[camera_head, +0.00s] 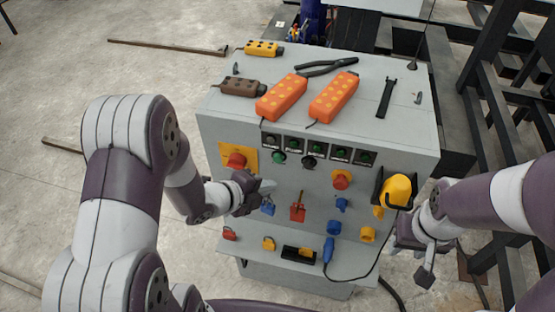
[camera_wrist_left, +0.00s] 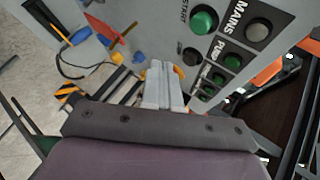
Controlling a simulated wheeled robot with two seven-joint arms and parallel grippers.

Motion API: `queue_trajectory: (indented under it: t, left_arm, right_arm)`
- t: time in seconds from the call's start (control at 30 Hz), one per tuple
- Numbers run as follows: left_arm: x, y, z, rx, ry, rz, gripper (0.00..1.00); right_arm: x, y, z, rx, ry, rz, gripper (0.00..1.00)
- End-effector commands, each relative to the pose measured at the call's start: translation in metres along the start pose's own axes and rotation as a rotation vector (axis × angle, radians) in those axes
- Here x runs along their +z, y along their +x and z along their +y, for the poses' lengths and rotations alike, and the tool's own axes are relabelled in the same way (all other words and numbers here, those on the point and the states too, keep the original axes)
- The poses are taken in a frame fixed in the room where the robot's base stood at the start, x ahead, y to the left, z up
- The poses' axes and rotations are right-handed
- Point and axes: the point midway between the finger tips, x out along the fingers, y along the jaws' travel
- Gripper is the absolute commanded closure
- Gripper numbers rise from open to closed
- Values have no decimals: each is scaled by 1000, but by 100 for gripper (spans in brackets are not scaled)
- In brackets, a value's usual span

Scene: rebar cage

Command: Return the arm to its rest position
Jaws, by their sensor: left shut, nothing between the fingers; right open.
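My left gripper (camera_head: 262,190) is in front of the left part of the grey control cabinet's (camera_head: 225,130) front panel, below a red knob (camera_head: 236,160) on a yellow plate. Its fingers (camera_wrist_left: 163,87) show in the left wrist view pressed together with nothing between them, close to the panel. My left arm (camera_head: 125,190) bends in from the left side of the head view. My right gripper (camera_head: 422,262) is open and empty, to the right of the cabinet, below a yellow object in a black holder (camera_head: 396,190). I cannot tell whether the left fingertips touch the panel.
Orange pendants (camera_head: 334,97), pliers (camera_head: 327,67) and other tools lie on the cabinet top. Padlocks, a red tag (camera_head: 298,207) and a blue plug (camera_head: 328,250) are on the front and its ledge. Dark steel beams (camera_head: 490,50) stand at right. Floor at left is mostly clear.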

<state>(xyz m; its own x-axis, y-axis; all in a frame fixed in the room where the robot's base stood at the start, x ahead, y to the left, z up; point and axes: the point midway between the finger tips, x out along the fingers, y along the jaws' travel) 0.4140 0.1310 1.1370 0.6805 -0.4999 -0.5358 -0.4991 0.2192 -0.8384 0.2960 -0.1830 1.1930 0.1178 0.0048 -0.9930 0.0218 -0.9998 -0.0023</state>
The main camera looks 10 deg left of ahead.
Motion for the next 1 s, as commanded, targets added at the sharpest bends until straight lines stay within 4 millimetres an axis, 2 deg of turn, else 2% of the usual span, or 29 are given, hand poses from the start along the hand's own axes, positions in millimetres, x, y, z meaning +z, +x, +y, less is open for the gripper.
queue_trajectory:
  t: [0.67,0.77,0.87,0.93,1.0]
  left_arm:
    - [0,0,0,1,-1,0,100]
    - [1,0,3,15,-53,-4,100]
    - [17,-8,40,174,-350,-131,100]
    - [38,-29,68,301,-694,-349,100]
    - [48,-55,93,379,-1069,-606,100]
  right_arm:
    - [0,0,0,0,0,0,57]
    - [0,0,0,0,0,0,57]
    - [0,0,0,0,0,0,57]
    - [0,4,0,0,0,0,57]
    - [2,21,0,0,0,0,57]
